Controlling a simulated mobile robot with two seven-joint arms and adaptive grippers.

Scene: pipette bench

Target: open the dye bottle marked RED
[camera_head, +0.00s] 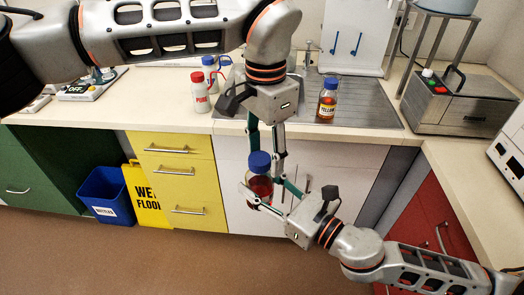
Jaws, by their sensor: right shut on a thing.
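A bottle of red liquid (259,187) with a blue cap (260,162) is held upright in the air in front of the counter. Its label is not readable. My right gripper (262,196) comes in from the lower right and is shut on the bottle's body. My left gripper (267,154) points down from above, its fingers apart at the cap's height. One finger is near the cap's upper left and the other is along its right side. I cannot tell whether they touch the cap. The cap is on the bottle.
A metal bath (465,104) is at right. Drawers (172,190) lie below the counter edge.

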